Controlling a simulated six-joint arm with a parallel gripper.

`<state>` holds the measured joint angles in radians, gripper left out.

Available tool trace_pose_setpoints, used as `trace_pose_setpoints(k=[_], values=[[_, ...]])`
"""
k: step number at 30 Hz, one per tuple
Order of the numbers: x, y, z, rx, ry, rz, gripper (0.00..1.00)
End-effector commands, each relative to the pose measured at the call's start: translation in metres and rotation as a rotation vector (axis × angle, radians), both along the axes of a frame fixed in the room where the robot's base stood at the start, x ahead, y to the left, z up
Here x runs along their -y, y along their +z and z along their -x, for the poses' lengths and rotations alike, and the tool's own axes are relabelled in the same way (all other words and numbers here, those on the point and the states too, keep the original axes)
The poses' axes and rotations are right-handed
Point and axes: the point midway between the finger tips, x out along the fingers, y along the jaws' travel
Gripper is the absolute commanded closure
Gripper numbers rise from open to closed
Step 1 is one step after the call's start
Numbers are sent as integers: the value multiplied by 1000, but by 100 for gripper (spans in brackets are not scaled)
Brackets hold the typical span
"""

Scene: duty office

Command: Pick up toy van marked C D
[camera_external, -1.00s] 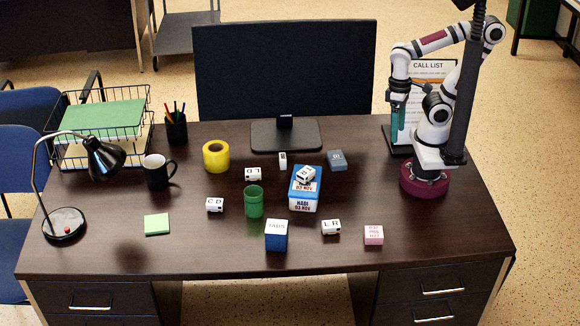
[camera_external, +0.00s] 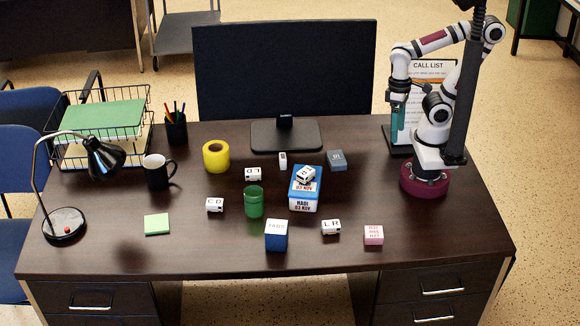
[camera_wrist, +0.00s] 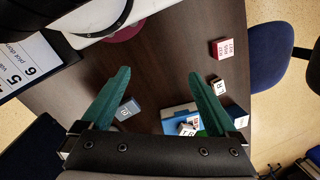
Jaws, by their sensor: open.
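The toy van marked C D (camera_external: 215,205) is a small white block with dark letters, on the desk left of the green cup (camera_external: 254,201). Similar white vans stand nearby: one marked L R (camera_external: 331,227), one whose letters appear upside down (camera_external: 253,174), and one on the blue and white box (camera_external: 306,189). My gripper (camera_external: 398,118) hangs over the right of the desk, far from the C D van. In the wrist view its green fingers (camera_wrist: 160,85) are spread with nothing between them. I cannot make out the C D van in the wrist view.
A blue box (camera_external: 276,236), pink block (camera_external: 373,235), grey-blue block (camera_external: 337,160), yellow tape roll (camera_external: 216,156), dark mug (camera_external: 157,172) and green notes (camera_external: 157,224) are spread around. The monitor (camera_external: 285,70) stands behind, the lamp (camera_external: 105,158) at left. The desk's front left is clear.

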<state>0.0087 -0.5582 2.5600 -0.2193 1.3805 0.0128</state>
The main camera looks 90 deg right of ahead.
Motion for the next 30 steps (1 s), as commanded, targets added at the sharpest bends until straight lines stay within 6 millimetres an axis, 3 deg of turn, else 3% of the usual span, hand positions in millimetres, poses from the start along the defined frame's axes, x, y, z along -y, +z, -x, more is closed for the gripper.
trace_pose_setpoints(k=[17, 20, 23, 24, 26, 27, 30], values=[[0, 0, 0, 0, 0, 0, 5], [-13, 4, -19, 12, -59, -57, 5], [-53, 18, -99, 48, -318, -261, 5], [-69, 23, -147, 61, -489, -371, 5], [-83, 25, -226, 64, -789, -528, 5], [-84, 20, -276, 58, -1000, -619, 5], [-63, -15, -374, 18, -1511, -777, 5]])
